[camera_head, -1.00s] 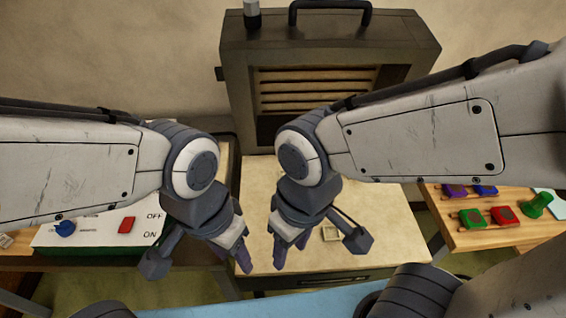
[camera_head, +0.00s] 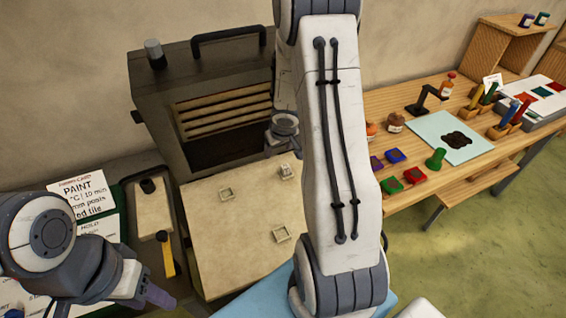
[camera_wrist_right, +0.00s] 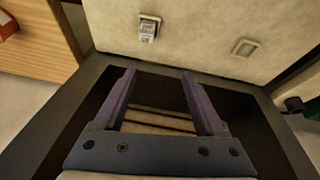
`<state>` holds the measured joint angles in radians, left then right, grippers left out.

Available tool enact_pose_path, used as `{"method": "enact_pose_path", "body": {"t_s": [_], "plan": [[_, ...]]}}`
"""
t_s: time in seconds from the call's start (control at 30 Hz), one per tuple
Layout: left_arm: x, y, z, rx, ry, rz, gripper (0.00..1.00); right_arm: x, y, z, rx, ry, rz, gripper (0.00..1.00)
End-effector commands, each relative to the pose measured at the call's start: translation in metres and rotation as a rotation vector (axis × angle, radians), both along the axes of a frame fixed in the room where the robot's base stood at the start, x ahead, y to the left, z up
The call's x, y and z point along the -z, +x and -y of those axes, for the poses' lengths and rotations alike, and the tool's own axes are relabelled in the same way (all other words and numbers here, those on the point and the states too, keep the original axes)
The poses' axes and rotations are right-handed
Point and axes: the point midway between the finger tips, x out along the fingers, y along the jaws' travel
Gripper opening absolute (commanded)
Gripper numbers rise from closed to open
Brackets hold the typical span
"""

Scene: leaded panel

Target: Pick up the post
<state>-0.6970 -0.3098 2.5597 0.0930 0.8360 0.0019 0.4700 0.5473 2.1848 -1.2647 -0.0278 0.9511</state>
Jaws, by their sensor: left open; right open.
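A small pale block, which looks like the post (camera_head: 286,170), stands on the cream board in front of the kiln. In the right wrist view the post (camera_wrist_right: 147,30) is at the top, left of centre, beyond my fingertips. My right gripper (camera_wrist_right: 158,72) is open and empty, its purple fingers apart over the dark kiln opening. It is not touching the post. In the head view my right arm hides most of that gripper. My left gripper (camera_head: 158,296) is open at the lower left, away from the post.
A paint card (camera_head: 90,195) is at the left.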

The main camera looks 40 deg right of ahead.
Motion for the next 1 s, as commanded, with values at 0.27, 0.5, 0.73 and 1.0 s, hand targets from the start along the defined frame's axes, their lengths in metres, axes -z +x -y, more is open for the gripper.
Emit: {"method": "enact_pose_path", "body": {"t_s": [0.27, 0.5, 0.73, 1.0], "plan": [[-0.006, 0.0, 0.0, 0.0, 0.0, 0.0, 0.5, 0.033, -0.02, 0.041, 0.067, 0.104, 0.007, 0.72], [0.016, 0.0, 0.0, -0.001, 0.0, 0.0, 0.5, 0.068, -0.007, 0.043, 0.065, 0.105, 0.007, 0.72], [0.026, 0.0, 0.0, 0.0, 0.0, 0.0, 0.5, 0.084, 0.001, 0.044, 0.065, 0.104, 0.007, 0.72], [0.049, 0.0, 0.0, 0.001, 0.0, 0.0, 0.5, 0.121, 0.015, 0.046, 0.064, 0.103, 0.006, 0.72]]}}
